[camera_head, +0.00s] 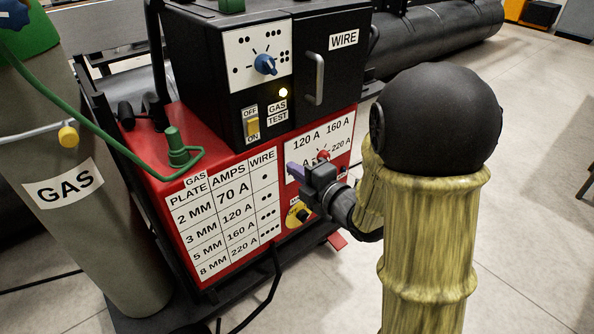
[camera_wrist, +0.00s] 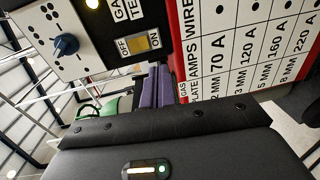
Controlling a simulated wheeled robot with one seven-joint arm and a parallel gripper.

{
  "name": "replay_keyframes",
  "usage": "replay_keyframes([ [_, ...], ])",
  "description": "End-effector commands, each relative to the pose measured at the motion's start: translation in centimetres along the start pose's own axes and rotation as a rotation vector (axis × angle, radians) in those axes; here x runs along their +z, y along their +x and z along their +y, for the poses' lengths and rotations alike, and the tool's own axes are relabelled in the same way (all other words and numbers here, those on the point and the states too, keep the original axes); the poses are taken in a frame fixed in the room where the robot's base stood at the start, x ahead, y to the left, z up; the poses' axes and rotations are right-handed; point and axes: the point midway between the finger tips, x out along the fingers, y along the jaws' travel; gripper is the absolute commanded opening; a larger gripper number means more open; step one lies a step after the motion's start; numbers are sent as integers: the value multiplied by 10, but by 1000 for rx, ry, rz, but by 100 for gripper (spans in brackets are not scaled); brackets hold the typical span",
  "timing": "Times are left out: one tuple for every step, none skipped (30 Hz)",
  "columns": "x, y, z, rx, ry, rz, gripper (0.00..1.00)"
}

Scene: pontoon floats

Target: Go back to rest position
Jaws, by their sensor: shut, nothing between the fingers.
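My gripper (camera_head: 294,170) is in front of the red welding machine (camera_head: 205,270), close to its amperage panel (camera_head: 308,134). Its purple fingers are shut and hold nothing; they also show in the wrist view (camera_wrist: 152,88). The red amperage knob (camera_head: 323,155) sits just behind the gripper and is partly covered by it. My arm is bent and extends from the right toward the machine. Whether the fingers touch the panel I cannot tell.
A black wire feeder (camera_head: 330,40) with a blue dial (camera_head: 265,64), a lit yellow lamp and a gas-test switch (camera_head: 252,126) stands on the machine. A gas cylinder (camera_head: 105,235) with a green hose is at left. Open floor (camera_head: 540,200) lies at right.

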Motion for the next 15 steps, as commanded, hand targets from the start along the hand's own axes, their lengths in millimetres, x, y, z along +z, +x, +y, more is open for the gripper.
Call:
replay_keyframes([
  [0, 0, 0, 0, 0, 0, 0],
  [0, 0, 0, 0, 0, 0, 0],
  [0, 0, 0, 0, 0, -1, 0],
  [1, 0, 0, 0, 0, -1, 0],
  [1, 0, 0, 0, 0, -2, 0],
  [1, 0, 0, 0, 0, -2, 0],
  [1, 0, 0, 0, 1, -2, 0],
  [1, 0, 0, -2, 3, -4, 0],
  [3, 0, -1, -6, 9, -9, 0],
  [4, -1, -1, -12, 18, -15, 0],
  [5, -1, -3, -22, 31, -25, 0],
  [8, -2, -5, -39, 55, -42, 0],
  [11, -3, -7, -55, 80, -60, 0],
  [15, -4, -10, -74, 109, -81, 0],
  [20, -6, -15, -104, 156, -114, 0],
])
